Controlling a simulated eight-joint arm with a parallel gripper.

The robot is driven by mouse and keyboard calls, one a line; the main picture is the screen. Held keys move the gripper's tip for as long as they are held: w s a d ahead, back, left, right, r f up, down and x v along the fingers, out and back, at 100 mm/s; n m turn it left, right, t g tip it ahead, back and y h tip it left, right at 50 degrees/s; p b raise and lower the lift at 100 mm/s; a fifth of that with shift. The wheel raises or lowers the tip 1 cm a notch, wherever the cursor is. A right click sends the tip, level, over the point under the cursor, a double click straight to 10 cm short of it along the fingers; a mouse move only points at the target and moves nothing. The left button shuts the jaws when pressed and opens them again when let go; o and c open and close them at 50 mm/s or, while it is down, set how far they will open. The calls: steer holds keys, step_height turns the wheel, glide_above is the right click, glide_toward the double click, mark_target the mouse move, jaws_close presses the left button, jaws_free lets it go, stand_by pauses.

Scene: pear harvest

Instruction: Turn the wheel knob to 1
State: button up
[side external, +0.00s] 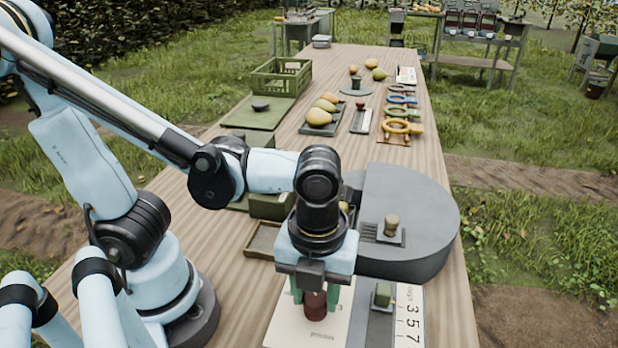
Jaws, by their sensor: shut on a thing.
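My gripper (315,297) points down at the near end of the table, its green fingers on either side of a dark red knob (315,306). It is shut on this knob, which stands on a pale plate (285,326) with small print I cannot read well. My wrist hides the knob's top and part of the plate. Any pointer or 1 mark is not visible. I cannot tell which part is labelled as the wheel.
A large round grey housing (435,225) with a tan knob (391,225) stands just behind my gripper. A shallow brown tray (262,240) lies to its left. Farther back are a green crate (281,77), pears (321,105) and coloured rings (402,112) on the wooden table (365,62).

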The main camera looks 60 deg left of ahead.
mark_target(316, 296)
steer(key=o, duration=1.1)
steer(key=shift+c, duration=0.2)
steer(key=shift+r, duration=0.1)
step_height(316, 296, up, 12)
